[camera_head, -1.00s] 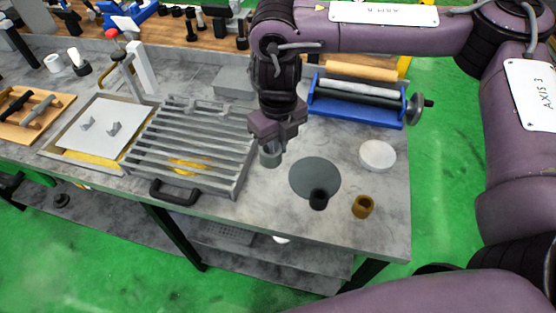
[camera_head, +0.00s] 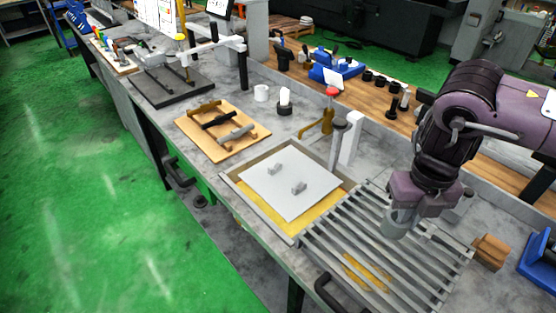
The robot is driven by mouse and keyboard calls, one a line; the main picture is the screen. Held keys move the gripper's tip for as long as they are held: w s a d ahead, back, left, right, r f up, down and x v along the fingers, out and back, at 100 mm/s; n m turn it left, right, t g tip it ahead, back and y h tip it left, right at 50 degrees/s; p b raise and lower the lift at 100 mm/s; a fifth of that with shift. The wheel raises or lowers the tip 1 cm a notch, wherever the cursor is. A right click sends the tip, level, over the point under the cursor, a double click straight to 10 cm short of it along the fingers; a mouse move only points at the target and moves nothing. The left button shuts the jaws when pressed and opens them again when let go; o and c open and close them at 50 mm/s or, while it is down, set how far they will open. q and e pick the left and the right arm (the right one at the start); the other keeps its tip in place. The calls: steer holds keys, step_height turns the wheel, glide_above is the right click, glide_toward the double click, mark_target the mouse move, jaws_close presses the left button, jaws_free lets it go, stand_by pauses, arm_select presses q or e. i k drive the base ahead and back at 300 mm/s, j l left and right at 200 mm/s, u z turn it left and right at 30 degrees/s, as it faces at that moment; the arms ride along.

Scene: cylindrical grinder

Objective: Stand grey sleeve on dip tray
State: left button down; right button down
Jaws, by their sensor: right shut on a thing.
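My right gripper (camera_head: 408,209) is shut on the grey sleeve (camera_head: 399,224), a short cylinder held upright below the fingers. The sleeve is over the right part of the slatted rack (camera_head: 345,232); I cannot tell the exact gap beneath it. The shallow tray with yellow contents (camera_head: 264,214), seemingly the dip tray, lies left of the rack. A pale flat plate (camera_head: 289,183) with two small grey lugs covers most of it. The gripper is to the right of this tray, apart from it. My left gripper is not in view.
A red-topped brass fixture (camera_head: 328,112) and a white upright block (camera_head: 351,138) stand behind the tray. A wooden board with bars (camera_head: 222,131) lies further left. A brown block (camera_head: 490,251) is right of the rack. The rack's black handle (camera_head: 329,293) projects at the front.

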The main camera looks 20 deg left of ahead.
mark_target(287, 180)
steer(key=i+j, duration=0.55)
steer(key=j, duration=0.3)
steer(key=i+j, duration=0.3)
steer(key=j, duration=0.1)
